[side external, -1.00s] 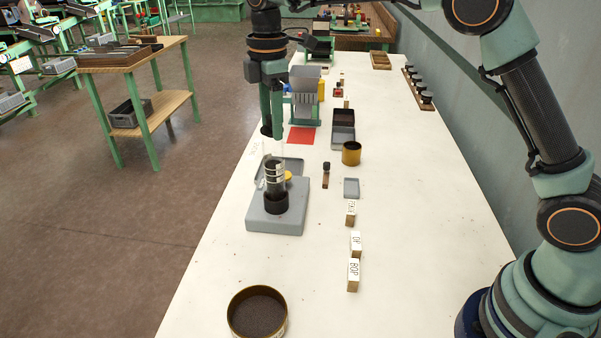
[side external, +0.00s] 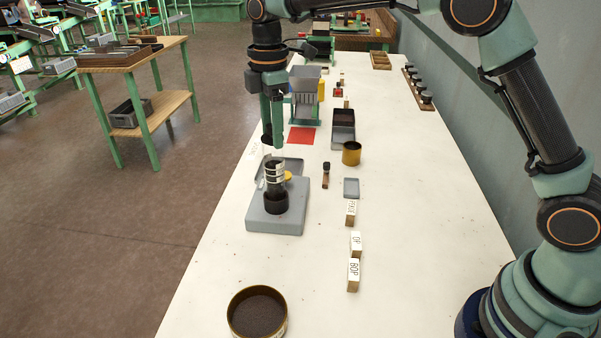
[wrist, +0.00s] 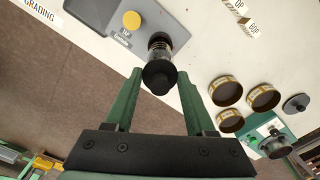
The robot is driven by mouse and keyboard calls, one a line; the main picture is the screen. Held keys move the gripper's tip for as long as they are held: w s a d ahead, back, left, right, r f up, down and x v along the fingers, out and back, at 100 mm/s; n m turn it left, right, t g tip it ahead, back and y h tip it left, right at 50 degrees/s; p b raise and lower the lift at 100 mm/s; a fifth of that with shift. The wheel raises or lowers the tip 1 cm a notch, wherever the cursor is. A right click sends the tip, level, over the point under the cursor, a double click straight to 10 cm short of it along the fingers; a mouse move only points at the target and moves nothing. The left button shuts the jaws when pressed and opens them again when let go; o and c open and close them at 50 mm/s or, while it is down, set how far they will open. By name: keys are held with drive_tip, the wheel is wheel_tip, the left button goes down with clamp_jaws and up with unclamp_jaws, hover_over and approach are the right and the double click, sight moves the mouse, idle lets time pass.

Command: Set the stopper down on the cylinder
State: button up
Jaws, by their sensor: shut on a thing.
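The cylinder (side external: 275,178) is a clear tube with pale bands, upright in a dark collar on a grey tapping block (side external: 262,222). In the wrist view the cylinder (wrist: 160,48) is partly hidden behind the black round stopper (wrist: 159,74). My gripper (wrist: 160,78) is shut on the stopper, with a green finger on either side. In the side view my gripper (side external: 273,146) points down just above the cylinder's top. There the stopper is mostly hidden by the fingers. I cannot tell whether it touches the cylinder's rim.
A yellow button (wrist: 131,19) is on the block beside the cylinder. A round brass-rimmed pan (side external: 257,312) stands at the front. Small labelled blocks (side external: 353,275), a brass cup (side external: 351,153) and a grey tray (side external: 351,188) lie to the right.

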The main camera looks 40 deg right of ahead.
drive_tip(key=o, duration=1.4)
wheel_tip(320, 180, up, 12)
drive_tip(key=shift+d, duration=0.1)
drive_tip(key=s+d+r+m+t, duration=0.2)
drive_tip(key=s+d+m+t, duration=0.1)
drive_tip(key=s+d+m, duration=0.6)
drive_tip(key=s+d+f+m+t, duration=0.2)
drive_tip(key=s+f+m, duration=0.4)
drive_tip(key=s+f, duration=0.4)
drive_tip(key=shift+s+d+f+m+t, duration=0.15)
drive_tip(key=shift+s+d+m+t, duration=0.2)
drive_tip(key=shift+s+d, duration=0.55)
